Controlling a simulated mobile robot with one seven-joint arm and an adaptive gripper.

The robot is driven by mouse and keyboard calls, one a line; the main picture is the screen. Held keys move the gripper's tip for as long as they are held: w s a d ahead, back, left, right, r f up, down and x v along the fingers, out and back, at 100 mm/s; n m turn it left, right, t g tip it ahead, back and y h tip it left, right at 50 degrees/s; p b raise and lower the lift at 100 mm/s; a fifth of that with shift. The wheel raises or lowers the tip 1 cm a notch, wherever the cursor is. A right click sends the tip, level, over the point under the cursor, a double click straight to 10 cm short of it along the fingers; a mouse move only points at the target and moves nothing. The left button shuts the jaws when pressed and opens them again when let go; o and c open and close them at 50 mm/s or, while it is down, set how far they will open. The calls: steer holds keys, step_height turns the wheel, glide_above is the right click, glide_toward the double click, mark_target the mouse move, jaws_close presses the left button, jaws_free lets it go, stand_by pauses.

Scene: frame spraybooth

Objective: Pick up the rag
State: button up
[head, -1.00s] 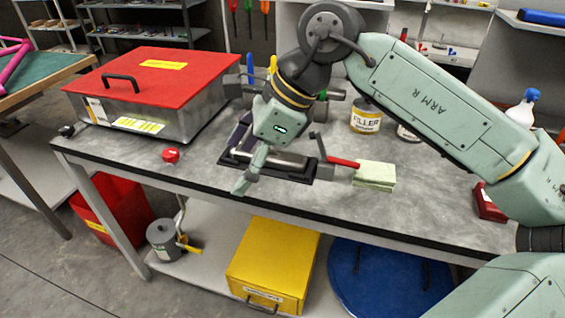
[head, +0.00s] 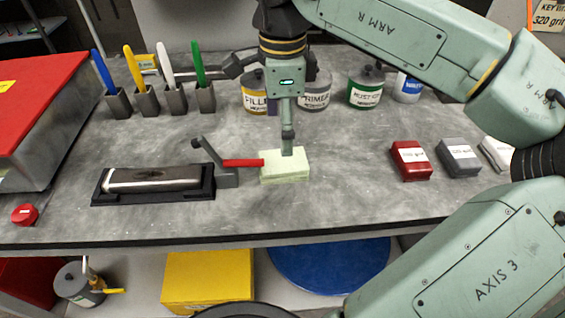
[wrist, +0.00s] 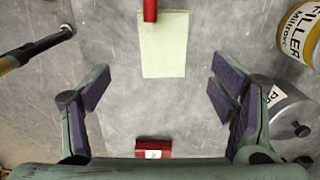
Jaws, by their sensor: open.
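The rag (head: 285,167) is a pale green folded cloth lying flat on the grey bench top. In the wrist view the rag (wrist: 163,52) lies beyond the fingertips, towards the top of the picture. My gripper (head: 287,146) points down and overlaps the rag's far edge in the head view; the exact height above it is hard to tell.
A red handle (head: 243,162) of a clamp reaches the rag's left side, and in the wrist view it overlaps the rag's edge. Labelled cans, including the filler can (head: 254,92), stand behind. A red block (head: 410,160) lies to the right. Bare bench lies in front.

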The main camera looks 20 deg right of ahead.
mark_target(284, 161)
step_height(284, 161, down, 9)
steer(key=b, duration=0.4)
steer(key=shift+w+d+b, duration=0.15)
steer(key=shift+b, duration=0.25)
steer(key=shift+r, duration=0.15)
steer(key=shift+c, duration=0.2)
steer(key=c, duration=1.1)
